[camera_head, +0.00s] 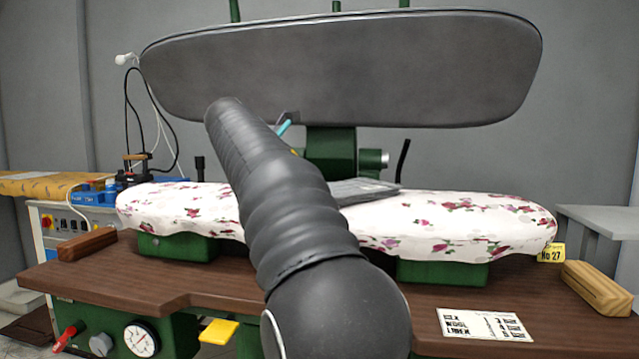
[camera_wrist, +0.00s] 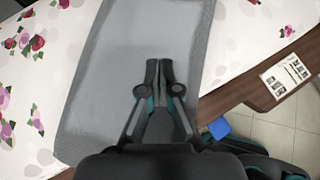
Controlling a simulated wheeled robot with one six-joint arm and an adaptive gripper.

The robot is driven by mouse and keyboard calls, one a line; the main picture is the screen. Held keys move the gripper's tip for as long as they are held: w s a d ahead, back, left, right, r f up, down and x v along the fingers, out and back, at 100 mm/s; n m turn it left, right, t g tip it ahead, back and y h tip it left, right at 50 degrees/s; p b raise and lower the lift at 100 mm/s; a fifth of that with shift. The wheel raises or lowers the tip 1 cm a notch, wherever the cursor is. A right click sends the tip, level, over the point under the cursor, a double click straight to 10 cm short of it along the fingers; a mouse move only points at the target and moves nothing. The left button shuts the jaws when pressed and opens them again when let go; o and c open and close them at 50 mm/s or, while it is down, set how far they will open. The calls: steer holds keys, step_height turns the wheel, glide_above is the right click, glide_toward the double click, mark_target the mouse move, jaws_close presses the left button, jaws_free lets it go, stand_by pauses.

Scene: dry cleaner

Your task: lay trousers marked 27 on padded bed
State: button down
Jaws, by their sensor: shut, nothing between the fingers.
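The padded bed (camera_head: 460,222) of the press has a white cover with pink and red flowers; it also shows in the wrist view (camera_wrist: 255,35). Grey folded cloth, which looks like the trousers (camera_head: 362,189), lies across the middle of the bed. In the wrist view the grey trousers (camera_wrist: 112,65) lie flat over the cover. No number can be read on them. My gripper (camera_wrist: 159,68) is shut and empty over the trousers; whether it touches them I cannot tell. In the head view my arm hides the fingers and part of the bed.
The padded upper plate (camera_head: 340,70) is raised above the bed. A yellow No 27 tag (camera_head: 551,252) is at the bed's right end. Wooden blocks (camera_head: 597,288) flank the brown worktop (camera_head: 130,275), which bears a printed card (camera_head: 484,324). An iron (camera_head: 135,170) stands at left.

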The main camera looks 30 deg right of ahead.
steer(key=shift+s+a, duration=0.2)
steer(key=shift+a, duration=0.5)
steer(key=shift+s+a, duration=0.25)
steer(key=shift+a, duration=0.45)
steer(key=shift+s+a, duration=0.2)
steer(key=shift+a, duration=0.5)
